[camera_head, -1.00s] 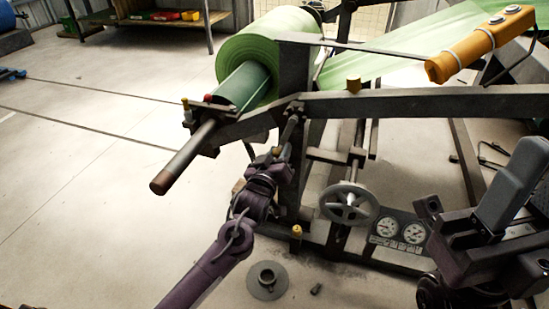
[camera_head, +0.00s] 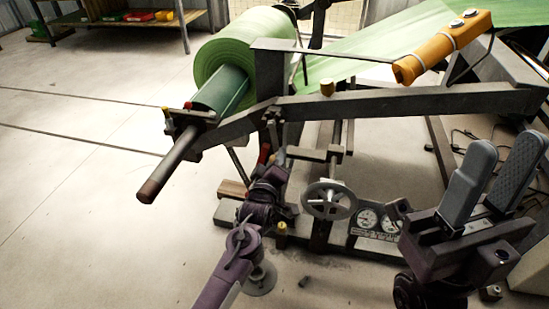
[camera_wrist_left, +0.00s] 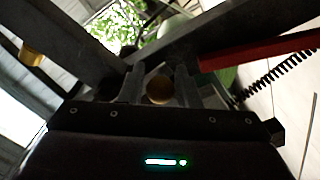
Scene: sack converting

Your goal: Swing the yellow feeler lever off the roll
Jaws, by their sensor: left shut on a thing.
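The green roll (camera_head: 225,52) sits on its shaft at the upper left of the machine in the head view. A yellow body (camera_head: 445,47) is at the upper right, apart from the roll; a thin dark bar (camera_head: 325,51) runs from near the roll towards its lower end. I cannot tell for sure which part is the feeler lever. My left gripper (camera_head: 270,168) is low beside the frame, below the roll, shut on a round brownish-yellow knob (camera_wrist_left: 159,89) seen between its fingers in the left wrist view. My right gripper (camera_head: 495,175) is open and empty at the right.
A handwheel (camera_head: 330,199) and gauges (camera_head: 376,222) are right of my left gripper. A red bar (camera_wrist_left: 262,50) is close by it. The floor at left is clear.

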